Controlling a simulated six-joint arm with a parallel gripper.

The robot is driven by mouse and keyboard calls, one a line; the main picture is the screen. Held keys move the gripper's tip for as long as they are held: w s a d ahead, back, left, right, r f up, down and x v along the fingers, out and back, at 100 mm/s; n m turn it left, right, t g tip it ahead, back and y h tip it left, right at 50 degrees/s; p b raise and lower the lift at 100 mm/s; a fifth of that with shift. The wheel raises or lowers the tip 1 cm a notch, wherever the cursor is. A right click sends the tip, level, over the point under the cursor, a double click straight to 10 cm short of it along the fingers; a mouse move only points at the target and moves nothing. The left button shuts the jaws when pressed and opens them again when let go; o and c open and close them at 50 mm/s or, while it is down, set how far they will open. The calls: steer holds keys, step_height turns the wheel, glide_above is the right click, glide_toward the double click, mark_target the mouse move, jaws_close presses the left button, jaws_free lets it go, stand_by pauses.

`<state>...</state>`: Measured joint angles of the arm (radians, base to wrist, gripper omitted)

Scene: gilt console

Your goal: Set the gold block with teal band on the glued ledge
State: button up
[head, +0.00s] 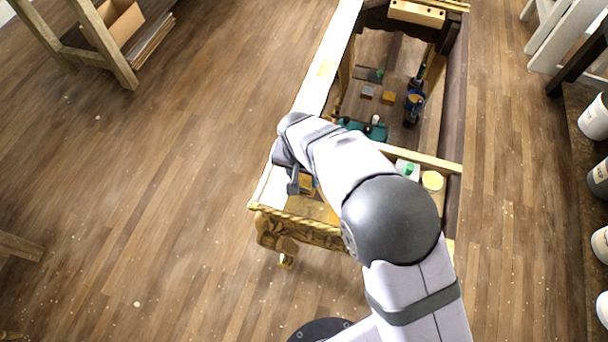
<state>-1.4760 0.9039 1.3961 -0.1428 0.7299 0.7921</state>
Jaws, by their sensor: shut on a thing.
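My gripper (299,185) is at the near left corner of the gilt console (300,228), low over its top. It is shut on a small gold-orange block (307,184), partly hidden by the gripper and arm. A teal band on it cannot be made out at this size. A long pale ledge (331,50) runs along the console's left side, with a tan patch on it. Whether this is the glued ledge, and whether the block touches any surface, I cannot tell.
Inside the frame are an orange block (389,97), a grey block (367,91), dark-handled tools (414,100) and a teal tray (376,133). A green-topped item (407,169) and a yellow round pot (432,180) stand right of my arm.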

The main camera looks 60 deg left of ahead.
steer(key=shift+f, duration=0.2)
stand_by(0.4)
steer(key=o, duration=1.1)
steer(key=shift+o, duration=0.2)
steer(key=shift+r, duration=0.15)
steer(key=shift+s+d+r+b, duration=0.15)
steer(key=shift+r+b, duration=0.3)
steer(key=shift+r, duration=0.7)
steer(key=shift+s+d+r+b, duration=0.1)
steer(key=shift+r+b, duration=0.3)
steer(key=shift+r, duration=0.8)
steer(key=shift+s+d+r+b, duration=0.15)
steer(key=shift+r+b, duration=0.3)
steer(key=shift+r, duration=0.7)
